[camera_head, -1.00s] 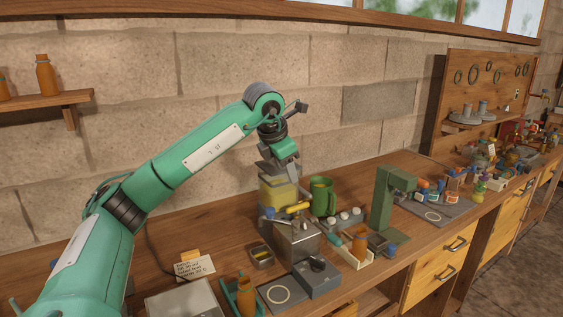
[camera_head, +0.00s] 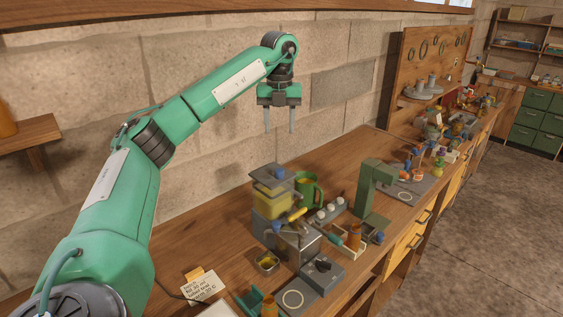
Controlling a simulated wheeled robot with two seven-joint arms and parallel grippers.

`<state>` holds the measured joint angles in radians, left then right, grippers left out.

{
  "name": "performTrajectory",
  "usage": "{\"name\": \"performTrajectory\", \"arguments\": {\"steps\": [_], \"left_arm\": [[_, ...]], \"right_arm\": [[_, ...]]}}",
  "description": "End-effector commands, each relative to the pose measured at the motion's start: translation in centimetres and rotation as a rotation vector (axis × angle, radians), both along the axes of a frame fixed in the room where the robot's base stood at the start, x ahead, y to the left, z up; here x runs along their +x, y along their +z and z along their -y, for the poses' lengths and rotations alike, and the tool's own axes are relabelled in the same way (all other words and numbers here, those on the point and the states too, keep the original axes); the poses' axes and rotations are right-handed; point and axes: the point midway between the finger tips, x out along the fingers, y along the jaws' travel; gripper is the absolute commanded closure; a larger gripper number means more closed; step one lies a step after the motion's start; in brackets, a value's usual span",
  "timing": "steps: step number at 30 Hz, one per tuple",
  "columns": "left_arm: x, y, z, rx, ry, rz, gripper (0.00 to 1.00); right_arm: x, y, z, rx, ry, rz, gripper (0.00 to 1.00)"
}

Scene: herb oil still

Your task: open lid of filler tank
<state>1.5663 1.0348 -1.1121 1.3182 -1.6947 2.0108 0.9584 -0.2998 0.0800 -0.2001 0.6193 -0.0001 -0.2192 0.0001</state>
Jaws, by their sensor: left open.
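The filler tank (camera_head: 271,204) is a clear box with yellow liquid, on a grey base on the workbench. Its flat grey lid (camera_head: 287,183) with a blue knob (camera_head: 279,174) is over the top, looking slightly tilted. I cannot tell whether the lid is fully seated or partly raised. My left gripper (camera_head: 279,127) hangs in the air above the tank, fingers pointing down and spread apart, with nothing between them. It is clear of the lid. My right gripper is not in view.
A metal box (camera_head: 298,245) with a yellow handle is in front. A green press (camera_head: 368,188) stands to the right. A paper note (camera_head: 203,286) lies at front left. The stone wall (camera_head: 200,190) is behind.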

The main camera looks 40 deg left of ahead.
Motion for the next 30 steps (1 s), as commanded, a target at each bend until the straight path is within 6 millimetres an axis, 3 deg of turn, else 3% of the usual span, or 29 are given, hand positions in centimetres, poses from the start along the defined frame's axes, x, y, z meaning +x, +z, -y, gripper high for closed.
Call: {"name": "performTrajectory", "arguments": {"steps": [12, 21, 30], "left_arm": [[-0.1, -5.3, 0.0, -0.001, -0.002, -0.003, 0.54], [-0.1, -10.6, 0.0, 0.000, -0.003, -0.003, 0.54], [0.0, -13.0, 0.0, 0.000, -0.003, 0.001, 0.54]], "right_arm": [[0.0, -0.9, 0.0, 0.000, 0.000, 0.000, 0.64], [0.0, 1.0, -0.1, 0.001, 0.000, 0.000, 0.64], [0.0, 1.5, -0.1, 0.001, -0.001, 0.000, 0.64]]}}
